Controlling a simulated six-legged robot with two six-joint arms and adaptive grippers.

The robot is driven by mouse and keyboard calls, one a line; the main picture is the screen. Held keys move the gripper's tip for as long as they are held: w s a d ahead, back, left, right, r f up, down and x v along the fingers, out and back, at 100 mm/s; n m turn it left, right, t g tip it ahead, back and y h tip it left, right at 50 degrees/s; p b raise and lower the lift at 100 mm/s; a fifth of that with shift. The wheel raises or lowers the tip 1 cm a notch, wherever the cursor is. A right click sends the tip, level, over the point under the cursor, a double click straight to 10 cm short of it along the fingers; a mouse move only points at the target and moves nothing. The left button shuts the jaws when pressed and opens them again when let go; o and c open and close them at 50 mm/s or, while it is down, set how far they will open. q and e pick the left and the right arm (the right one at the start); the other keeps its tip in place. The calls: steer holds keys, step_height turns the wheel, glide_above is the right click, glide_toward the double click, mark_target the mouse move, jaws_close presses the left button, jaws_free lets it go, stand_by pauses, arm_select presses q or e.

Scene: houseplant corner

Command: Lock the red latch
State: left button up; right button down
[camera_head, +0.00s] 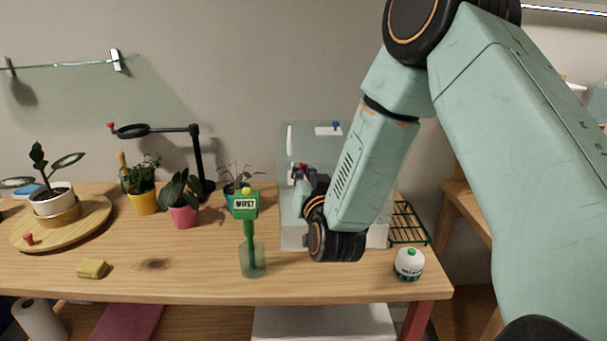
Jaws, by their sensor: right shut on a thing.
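A clear, box-like case (309,130) stands on the wooden table, right of the middle. A small red part, which looks like the red latch (297,167), shows at its front. My right arm reaches in from the right, and my right gripper (302,174) is at this red part, shut on it. The dark wrist and fingers cover much of the case's lower front, so the latch's exact position is hard to tell. A small blue part (336,126) shows near the case's top. My left gripper is not in view.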

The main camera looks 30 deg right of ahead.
steer(key=n+p, duration=0.2)
steer(key=shift+w+a+n+g, duration=0.15)
steer(key=shift+a+n+g, duration=0.15)
steer(key=shift+a, duration=0.05)
stand_by(0.4)
steer(key=c, duration=1.4)
jaws_free()
steer(key=shift+r, duration=0.1)
steer(key=shift+o, duration=0.2)
steer(key=v, duration=1.2)
